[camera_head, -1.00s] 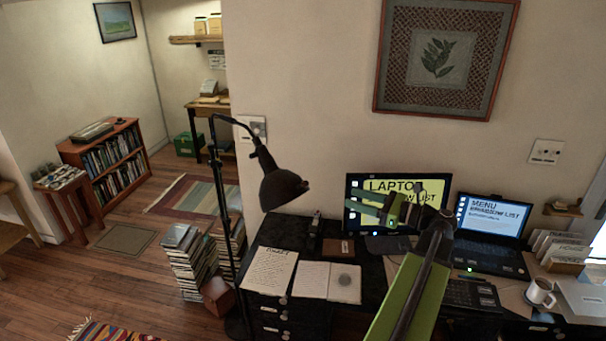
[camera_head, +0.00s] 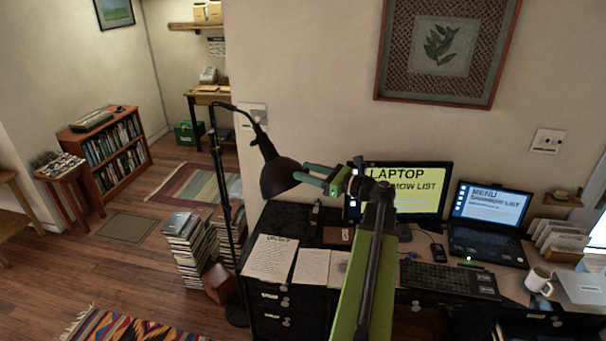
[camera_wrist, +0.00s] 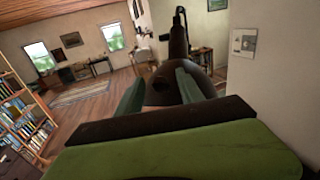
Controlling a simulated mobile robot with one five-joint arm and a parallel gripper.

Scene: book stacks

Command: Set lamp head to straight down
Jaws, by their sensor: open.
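The dark lamp head (camera_head: 278,178) hangs from the bent arm of a floor lamp left of the desk. It tilts, with its open end toward the lower right. My gripper (camera_head: 305,174) is at the right side of the lamp head, with its green fingers close to the shade. In the wrist view the lamp head (camera_wrist: 178,80) lies straight ahead, and my open gripper (camera_wrist: 160,88) has one finger toward each side of the shade's near part. I cannot tell whether the fingers touch it.
The black desk (camera_head: 275,222) below holds papers, a monitor (camera_head: 425,185), a laptop (camera_head: 490,208) and a white mug (camera_head: 537,281). The thin lamp pole (camera_head: 222,195) stands left of the desk beside book stacks (camera_head: 186,245). The wall is close behind.

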